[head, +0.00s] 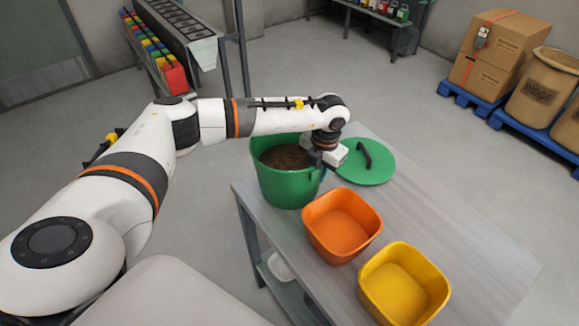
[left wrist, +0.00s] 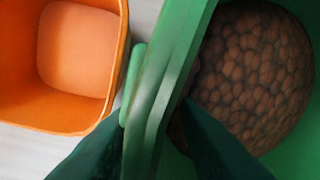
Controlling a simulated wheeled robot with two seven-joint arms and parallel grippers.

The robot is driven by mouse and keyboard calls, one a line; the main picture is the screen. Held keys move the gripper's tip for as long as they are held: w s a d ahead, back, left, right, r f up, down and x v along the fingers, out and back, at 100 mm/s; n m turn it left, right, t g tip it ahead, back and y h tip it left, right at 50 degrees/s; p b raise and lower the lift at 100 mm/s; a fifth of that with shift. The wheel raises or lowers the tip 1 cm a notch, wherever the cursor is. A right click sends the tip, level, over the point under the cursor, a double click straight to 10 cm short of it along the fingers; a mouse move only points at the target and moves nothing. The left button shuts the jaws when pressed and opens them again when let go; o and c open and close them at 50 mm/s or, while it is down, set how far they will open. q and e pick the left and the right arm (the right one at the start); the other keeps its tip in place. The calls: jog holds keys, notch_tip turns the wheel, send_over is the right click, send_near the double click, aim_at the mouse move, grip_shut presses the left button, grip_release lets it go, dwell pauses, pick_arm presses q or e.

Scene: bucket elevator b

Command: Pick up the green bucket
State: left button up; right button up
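The green bucket (head: 287,187) stands upright on the table, filled with brown, pebble-like contents. My left gripper (head: 325,160) is at the bucket's right rim in the head view. In the left wrist view its two dark fingers (left wrist: 153,115) straddle the bucket's green wall (left wrist: 172,70), one outside and one inside over the contents (left wrist: 250,75). The fingers are apart, but I cannot tell whether both press on the wall. My right gripper is not in view.
A green lid (head: 378,170) with a dark handle lies right of the bucket. An orange bin (head: 342,224) and a yellow bin (head: 403,285) stand in front on the grey table (head: 480,250). The table's right side is clear. Boxes (head: 497,55) stand on a blue pallet at the back right.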

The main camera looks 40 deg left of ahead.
pick_arm(q)
grip_shut()
dwell(1.4)
jog(key=shift+w+r, duration=0.1)
jog(key=shift+w, duration=0.05)
